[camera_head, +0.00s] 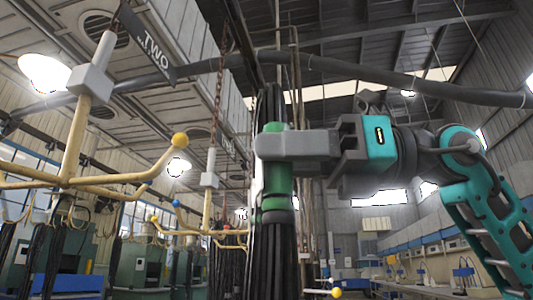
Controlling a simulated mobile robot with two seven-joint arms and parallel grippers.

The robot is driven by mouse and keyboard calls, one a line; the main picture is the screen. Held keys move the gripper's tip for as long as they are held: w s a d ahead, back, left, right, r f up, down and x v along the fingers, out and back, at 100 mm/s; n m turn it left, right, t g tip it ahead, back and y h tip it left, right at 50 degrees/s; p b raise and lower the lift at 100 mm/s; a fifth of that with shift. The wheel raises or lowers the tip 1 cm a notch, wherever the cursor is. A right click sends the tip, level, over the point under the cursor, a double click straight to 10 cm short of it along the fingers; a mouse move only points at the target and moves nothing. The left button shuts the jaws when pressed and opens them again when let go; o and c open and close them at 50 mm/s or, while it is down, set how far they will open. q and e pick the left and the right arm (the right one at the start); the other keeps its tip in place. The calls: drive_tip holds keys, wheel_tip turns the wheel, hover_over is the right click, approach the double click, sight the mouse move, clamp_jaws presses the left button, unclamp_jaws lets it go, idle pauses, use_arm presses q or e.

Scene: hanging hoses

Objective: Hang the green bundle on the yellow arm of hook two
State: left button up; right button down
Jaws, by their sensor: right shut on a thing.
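My right gripper (268,146) comes in from the right and is shut on the green bundle. The green bundle is a thick bunch of black hoses (274,255) with a green band (278,190). It hangs upright in the middle of the view, its lower end cut off by the frame. Hook two (78,140) hangs at the left under a sign reading "TWO" (152,48). Its arm with the yellow ball tip (180,140) curves up toward the bundle, with a visible gap between them in the picture. My left gripper is not in view.
Another hook (208,200) hangs farther back, with arms tipped in blue and yellow and dark hoses near it. A yellow ball tip (337,293) shows at the bottom, right of the bundle. A dark pipe (400,78) crosses overhead. Lamps and workbenches are in the background.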

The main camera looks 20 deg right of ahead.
sight(149, 173)
drive_tip(key=shift+a+r, duration=0.15)
drive_tip(key=shift+w+d+f+p+x, duration=0.2)
drive_tip(key=shift+w+p+x, duration=0.35)
drive_tip(key=shift+x, duration=2.15)
drive_tip(key=shift+w+d+f+p+x, duration=0.15)
drive_tip(key=shift+w+d+p+x, duration=0.3)
drive_tip(key=shift+x, duration=2.2)
drive_tip(key=shift+w+d+f+p+x, duration=0.15)
drive_tip(key=shift+w+p+x, duration=0.5)
drive_tip(key=shift+x, duration=2.05)
use_arm(q)
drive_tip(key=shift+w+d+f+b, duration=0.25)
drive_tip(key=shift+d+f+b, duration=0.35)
drive_tip(key=shift+b, duration=2.45)
use_arm(e)
wheel_tip(149, 173, down, 7)
drive_tip(key=w+a, duration=0.2)
drive_tip(key=shift+a, duration=0.25)
